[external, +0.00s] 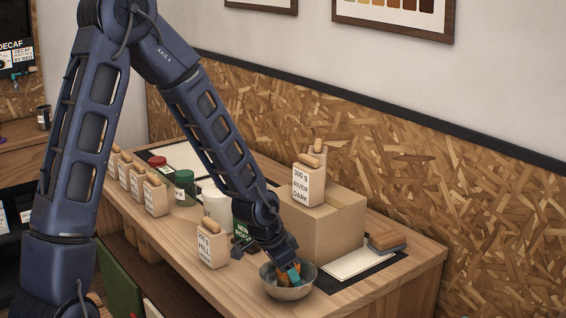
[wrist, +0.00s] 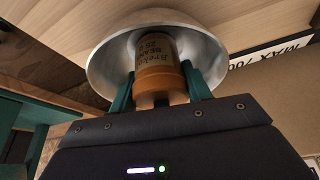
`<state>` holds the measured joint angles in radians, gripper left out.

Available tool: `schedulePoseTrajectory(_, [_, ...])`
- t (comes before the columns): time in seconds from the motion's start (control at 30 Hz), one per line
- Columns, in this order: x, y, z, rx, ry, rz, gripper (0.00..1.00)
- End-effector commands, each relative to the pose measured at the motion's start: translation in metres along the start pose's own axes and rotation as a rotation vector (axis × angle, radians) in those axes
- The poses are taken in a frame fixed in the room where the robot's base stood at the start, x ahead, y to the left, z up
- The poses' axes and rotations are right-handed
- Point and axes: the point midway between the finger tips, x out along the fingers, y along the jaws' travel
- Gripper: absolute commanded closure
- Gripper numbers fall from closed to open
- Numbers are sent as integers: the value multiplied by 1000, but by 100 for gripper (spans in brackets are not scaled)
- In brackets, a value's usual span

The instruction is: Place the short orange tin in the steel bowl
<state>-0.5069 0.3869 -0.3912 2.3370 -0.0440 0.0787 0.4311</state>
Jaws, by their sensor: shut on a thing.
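The short orange tin (wrist: 158,72) is between the two teal fingers of my gripper (wrist: 157,85) in the wrist view, and my gripper is shut on it. The steel bowl (wrist: 103,68) is behind and around the tin in that view. In the external view the steel bowl (external: 288,292) stands near the front edge of the table, and my gripper (external: 288,274) reaches down into it. I cannot tell whether the tin touches the bowl's bottom.
A cardboard box (external: 335,225) stands behind the bowl with a River Dark bag (external: 307,186) on top. A dark mat with a white card (external: 350,263) lies to the right. A Hill bag (external: 212,249) stands to the left. Several bags and jars line the table's far left.

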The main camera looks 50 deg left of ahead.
Motion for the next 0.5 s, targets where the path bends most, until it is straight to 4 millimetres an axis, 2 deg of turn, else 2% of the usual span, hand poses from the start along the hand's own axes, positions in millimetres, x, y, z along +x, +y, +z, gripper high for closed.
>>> schedulePoseTrajectory(0.03, [1, 0, 1, 0, -1, 1, 74])
schedulePoseTrajectory(0.07, [2, 0, 1, 0, -1, 0, 50])
schedulePoseTrajectory(0.17, [1, 0, 1, 0, 0, 0, 30])
schedulePoseTrajectory(0.5, [0, 0, 0, 0, 0, 0, 30])
